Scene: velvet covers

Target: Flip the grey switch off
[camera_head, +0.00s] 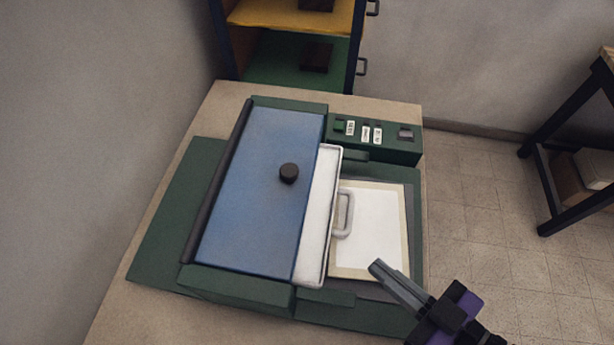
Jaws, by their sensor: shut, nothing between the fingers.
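A green control box (385,148) sits at the back right of a green machine. On its top are several small white labels and dark controls. A grey switch (406,133) sits at the box's right end; its position is too small to tell. My gripper (377,267) is shut and empty, with its fingers together. In the picture it is over the front right of the machine, below the control box and apart from it.
The machine has a blue lid (255,195) with a black knob (289,173). A white panel with a handle (344,214) lies to its right. A shelf unit (300,60) stands behind, and a dark-legged table (570,150) is at right.

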